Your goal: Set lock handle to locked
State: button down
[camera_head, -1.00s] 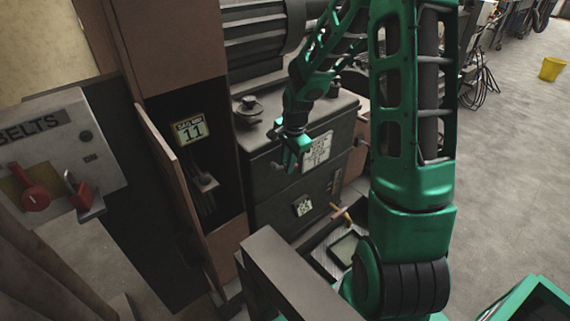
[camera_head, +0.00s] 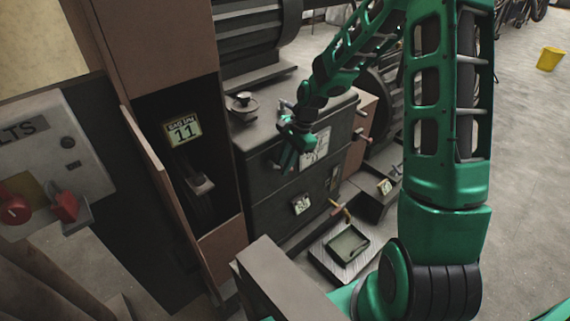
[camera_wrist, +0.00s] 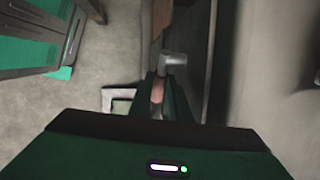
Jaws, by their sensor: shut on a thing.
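My gripper (camera_head: 289,156) is at the front of the dark machine cabinet (camera_head: 262,172), beside a white label sheet. In the wrist view my gripper (camera_wrist: 163,98) has its green fingers closed around a reddish-brown grip (camera_wrist: 157,92), which looks like the lock handle. A grey rounded metal end (camera_wrist: 173,62) shows just beyond the fingertips; I cannot tell whether it belongs to the same handle. In the head view my fingers and wrist hide the held part, so its angle cannot be read there.
An open brown cabinet (camera_head: 222,250) holds a sign reading 11 (camera_head: 183,130).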

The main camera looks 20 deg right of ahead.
jog(key=c, duration=1.9)
grip_release()
jog(key=v, duration=1)
jog(key=shift+d+r, duration=0.2)
jog(key=shift+r, duration=0.1)
